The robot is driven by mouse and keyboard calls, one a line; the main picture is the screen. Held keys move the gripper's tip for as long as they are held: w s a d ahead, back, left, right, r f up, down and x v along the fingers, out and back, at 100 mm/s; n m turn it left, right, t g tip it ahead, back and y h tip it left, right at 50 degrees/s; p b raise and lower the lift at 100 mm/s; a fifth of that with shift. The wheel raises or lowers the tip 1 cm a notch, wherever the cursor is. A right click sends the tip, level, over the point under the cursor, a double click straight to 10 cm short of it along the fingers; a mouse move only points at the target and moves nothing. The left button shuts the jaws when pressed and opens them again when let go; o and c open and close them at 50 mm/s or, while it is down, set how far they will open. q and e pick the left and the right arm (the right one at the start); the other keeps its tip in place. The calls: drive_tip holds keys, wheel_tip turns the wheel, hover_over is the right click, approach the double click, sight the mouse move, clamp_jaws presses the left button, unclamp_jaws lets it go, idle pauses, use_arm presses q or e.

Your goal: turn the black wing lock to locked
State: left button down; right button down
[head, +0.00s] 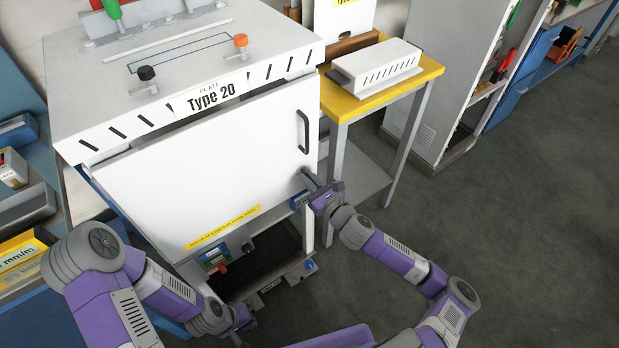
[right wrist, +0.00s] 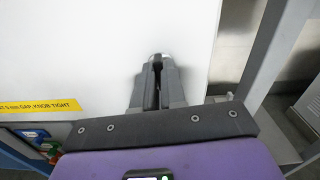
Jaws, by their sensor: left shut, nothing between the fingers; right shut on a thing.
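The black wing lock (right wrist: 157,72) is on the lower right of a white cabinet door (head: 220,150), with a pale round base behind it. My right gripper (head: 306,175) is shut on it. In the right wrist view, the two grey fingers of my right gripper (right wrist: 156,85) close around its dark wing, which looks about upright. The fingers hide most of the lock, and I cannot read any lock marking. My left gripper (head: 240,328) is low at the bottom of the head view, shut and empty, away from the lock.
A black door handle (head: 303,131) is above the lock. A yellow label (head: 222,228) runs along the door's lower edge. Black (head: 147,74) and orange (head: 240,41) knobs stand on the cabinet top. A yellow-edged table (head: 378,95) is at right; the floor beyond is clear.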

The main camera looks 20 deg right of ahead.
drive_tip(key=n, duration=0.8)
drive_tip(key=n+p, duration=0.1)
drive_tip(key=n, duration=0.7)
drive_tip(key=shift+a+f+n+p, duration=0.2)
drive_tip(key=shift+n+p, duration=0.1)
idle(0.4)
drive_tip(key=c, duration=1.2)
unclamp_jaws()
drive_tip(key=shift+s, duration=0.1)
